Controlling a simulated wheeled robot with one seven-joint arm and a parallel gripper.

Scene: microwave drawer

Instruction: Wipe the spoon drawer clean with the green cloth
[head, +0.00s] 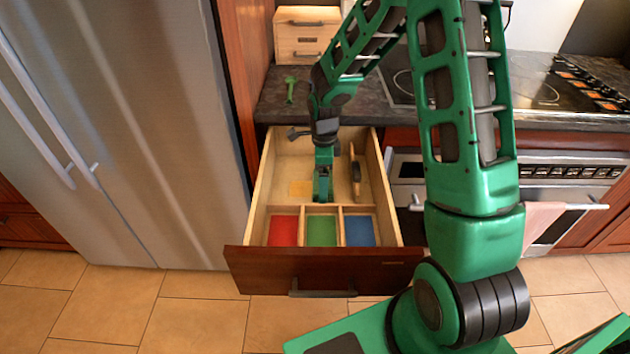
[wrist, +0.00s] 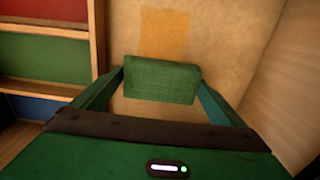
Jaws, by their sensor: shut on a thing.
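The spoon drawer (head: 235,262) is pulled open below the counter. At its front are red (head: 283,230), green (head: 321,231) and blue (head: 360,230) compartments; behind them is a bare wooden floor. My gripper (head: 322,197) reaches down into this rear part, just behind the green compartment. In the wrist view my gripper (wrist: 160,84) is shut on the folded green cloth (wrist: 160,90). A yellow-orange patch (head: 300,188) marks the drawer floor, left of my gripper; it also shows beyond the cloth in the wrist view (wrist: 164,34). Whether the cloth touches the floor is unclear.
A wooden item (head: 356,172) with a dark round part is at the drawer's right side. A green utensil (head: 290,88) lies on the dark counter (head: 272,103). A fridge (head: 130,130) stands left, an oven (head: 560,180) right.

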